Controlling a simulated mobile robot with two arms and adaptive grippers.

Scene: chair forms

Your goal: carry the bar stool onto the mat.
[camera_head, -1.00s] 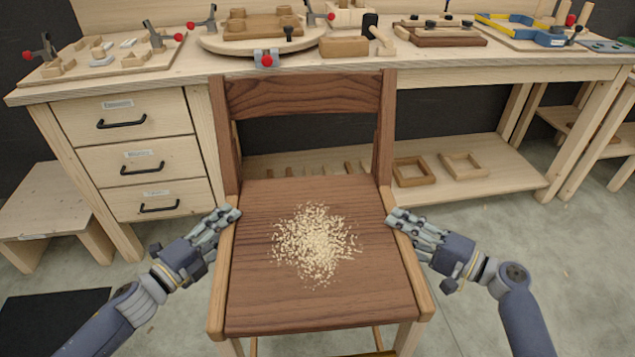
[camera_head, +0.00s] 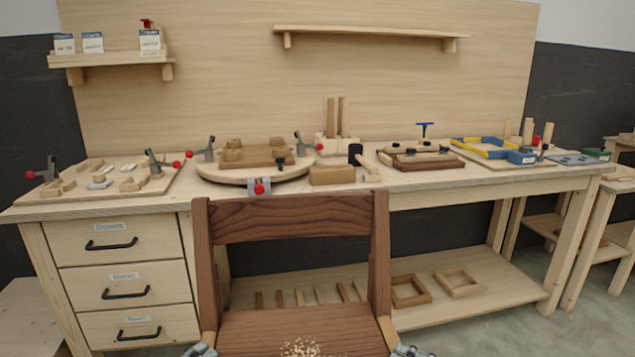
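The bar stool (camera_head: 290,219) stands in front of the workbench, a dark brown wooden chair form with a backrest and a seat. Only the rear part of the seat (camera_head: 340,326) shows, with pale shavings (camera_head: 300,348) at the bottom edge of the view. My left gripper (camera_head: 203,350) is at the left side of the seat and my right gripper (camera_head: 405,350) at its right side. Both are mostly cut off by the bottom edge, so their grip on the seat cannot be told. The mat is not in view.
A workbench (camera_head: 440,187) with tools, clamps and wooden parts spans the scene behind the stool. Drawers (camera_head: 125,290) are at its left, and a low shelf (camera_head: 500,290) with frames is beneath. Another bench stands at the right. Grey floor shows at the lower right.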

